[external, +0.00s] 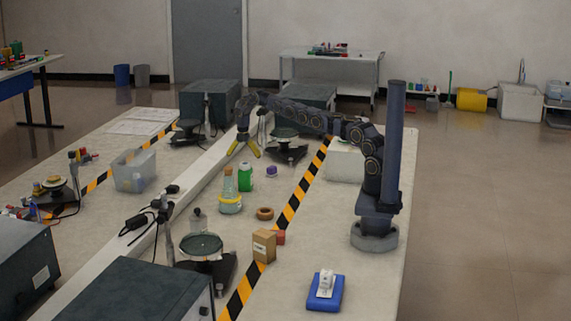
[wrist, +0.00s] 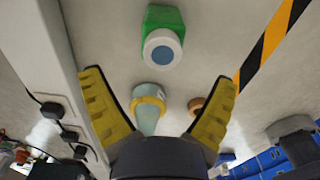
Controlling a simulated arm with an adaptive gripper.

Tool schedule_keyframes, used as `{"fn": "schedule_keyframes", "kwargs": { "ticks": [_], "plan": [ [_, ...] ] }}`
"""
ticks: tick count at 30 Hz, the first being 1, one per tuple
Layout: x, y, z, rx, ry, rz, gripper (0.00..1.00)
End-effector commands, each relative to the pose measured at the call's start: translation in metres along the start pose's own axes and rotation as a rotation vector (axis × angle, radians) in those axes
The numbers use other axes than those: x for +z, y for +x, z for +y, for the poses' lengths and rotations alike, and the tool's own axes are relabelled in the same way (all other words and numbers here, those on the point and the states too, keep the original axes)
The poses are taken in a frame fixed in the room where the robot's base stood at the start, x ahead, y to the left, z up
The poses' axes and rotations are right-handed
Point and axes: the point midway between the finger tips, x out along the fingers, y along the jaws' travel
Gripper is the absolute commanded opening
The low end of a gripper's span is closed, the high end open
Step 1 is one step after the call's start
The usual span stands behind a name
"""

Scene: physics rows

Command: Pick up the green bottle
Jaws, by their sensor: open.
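The green bottle (external: 245,178) stands upright on the table in the external view, with a pale top. In the wrist view I see the green bottle (wrist: 166,18) from above, its round white and blue cap facing me, beyond the fingertips. My gripper (external: 244,148) is open and empty, pointing down, above the table and higher than the bottle in the picture. Its yellow fingers are spread wide in the wrist view (wrist: 160,78), and the bottle is not between them.
A clear flask with a yellow ring (external: 229,203) stands close beside the bottle; it also shows between the fingers (wrist: 148,108). A brown ring (external: 265,214) and a small purple object (external: 271,171) are nearby. A white raised rail (external: 190,178) runs along the left.

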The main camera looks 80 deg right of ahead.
Motion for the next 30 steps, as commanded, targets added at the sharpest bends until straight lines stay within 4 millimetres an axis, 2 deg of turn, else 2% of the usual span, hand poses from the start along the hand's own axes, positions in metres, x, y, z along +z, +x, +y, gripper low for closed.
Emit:
{"fn": "schedule_keyframes", "kwargs": {
  "ticks": [7, 15, 22, 23, 24, 27, 30],
  "plan": [
    [0.003, 0.024, -0.001, -0.001, 0.002, 0.000, 0.88],
    [0.006, 0.061, -0.002, 0.000, 0.002, 0.000, 0.88],
    [0.006, 0.062, -0.002, 0.002, 0.002, -0.001, 0.88],
    [0.006, 0.062, -0.002, 0.001, 0.002, -0.001, 0.78],
    [0.006, 0.062, -0.002, 0.001, 0.002, -0.001, 0.61],
    [0.006, 0.062, -0.002, 0.001, 0.002, -0.001, 0.20],
    [0.006, 0.062, -0.002, 0.001, 0.002, -0.001, 0.20]
  ]
}}
